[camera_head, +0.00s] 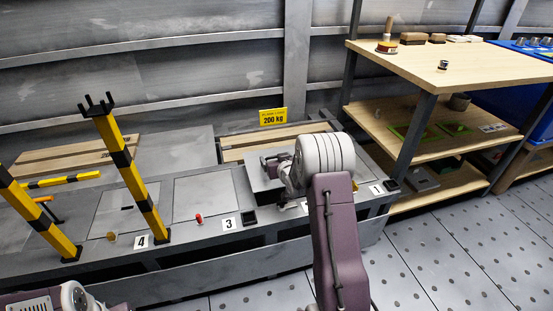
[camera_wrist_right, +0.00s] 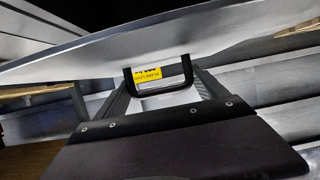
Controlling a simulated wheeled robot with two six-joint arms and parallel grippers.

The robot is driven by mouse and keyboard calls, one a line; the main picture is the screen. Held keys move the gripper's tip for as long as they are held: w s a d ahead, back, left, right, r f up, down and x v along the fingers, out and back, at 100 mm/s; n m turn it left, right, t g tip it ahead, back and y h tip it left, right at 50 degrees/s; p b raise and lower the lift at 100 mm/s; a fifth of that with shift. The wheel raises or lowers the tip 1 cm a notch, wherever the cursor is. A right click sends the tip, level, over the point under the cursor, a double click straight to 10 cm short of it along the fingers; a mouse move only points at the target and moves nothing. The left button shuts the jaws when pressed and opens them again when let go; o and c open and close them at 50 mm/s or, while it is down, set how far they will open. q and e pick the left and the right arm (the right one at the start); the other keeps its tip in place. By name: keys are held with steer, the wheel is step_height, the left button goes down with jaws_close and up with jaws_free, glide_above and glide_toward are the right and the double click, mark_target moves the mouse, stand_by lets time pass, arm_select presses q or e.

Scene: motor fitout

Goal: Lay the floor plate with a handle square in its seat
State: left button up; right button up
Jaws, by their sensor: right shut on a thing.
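The floor plate (camera_head: 258,179) is a flat grey sheet, partly hidden behind my right wrist in the head view. In the right wrist view the plate (camera_wrist_right: 85,62) runs across the top as a slanted light-grey band, with its black U-shaped handle (camera_wrist_right: 160,89) standing off it. My right gripper (camera_head: 274,164) is shut on the handle; its fingers also show in the right wrist view (camera_wrist_right: 168,96). The plate is above the right part of the grey deck. The seat under it is hidden, and I cannot tell whether plate and deck touch. My left gripper is out of view.
Grey deck plates (camera_head: 203,196) lie left, with number cards 3 (camera_head: 228,224) and 4 (camera_head: 141,241). A yellow-black post (camera_head: 127,170) stands there. Wooden slats (camera_head: 272,141) and a 200 kg sign (camera_head: 273,117) are behind. A wooden shelf (camera_head: 465,75) stands right. The front floor is clear.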

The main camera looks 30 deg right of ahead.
steer(key=shift+r, duration=0.25)
steer(key=shift+f, duration=0.1)
stand_by(0.6)
steer(key=shift+f+b, duration=1.2)
steer(key=shift+f, duration=0.5)
steer(key=shift+f, duration=0.15)
step_height(320, 180, down, 2)
steer(key=shift+f+b, duration=0.1)
steer(key=shift+b, duration=0.8)
steer(key=shift+f+b, duration=0.35)
steer(key=shift+f, duration=0.25)
stand_by(1.1)
